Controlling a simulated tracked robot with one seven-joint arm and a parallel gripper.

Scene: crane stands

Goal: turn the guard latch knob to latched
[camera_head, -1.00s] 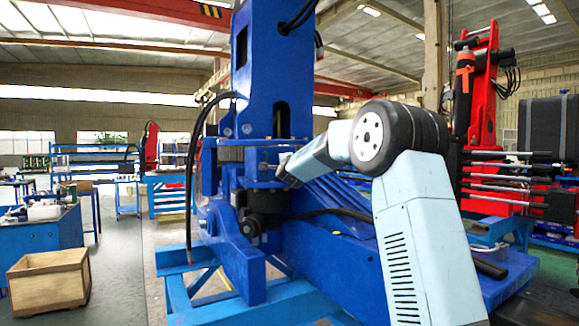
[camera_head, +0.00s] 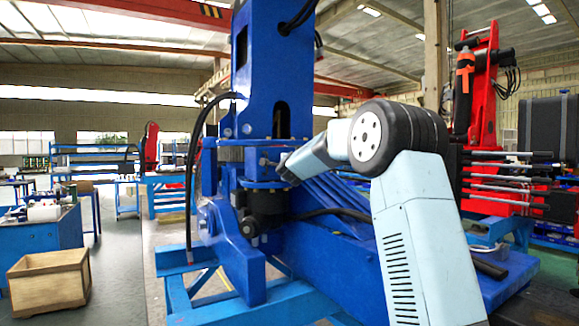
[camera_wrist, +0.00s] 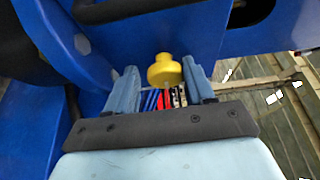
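The guard latch knob is a yellow round knob (camera_wrist: 165,70) on the blue machine, in the middle of the wrist view. My gripper (camera_wrist: 160,80) is open, with its two blue-grey fingers apart and the knob seen between and just beyond their tips. I cannot tell whether either finger touches it. In the head view my gripper (camera_head: 285,165) is small beside the blue crane column (camera_head: 260,80), and the knob cannot be made out there. No marking of the knob's latched position is readable.
Blue crane structure surrounds the gripper closely, with a black hose (camera_head: 193,150) on its left side. A wooden crate (camera_head: 48,279) stands on the floor at left. A red crane (camera_head: 484,85) stands at right.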

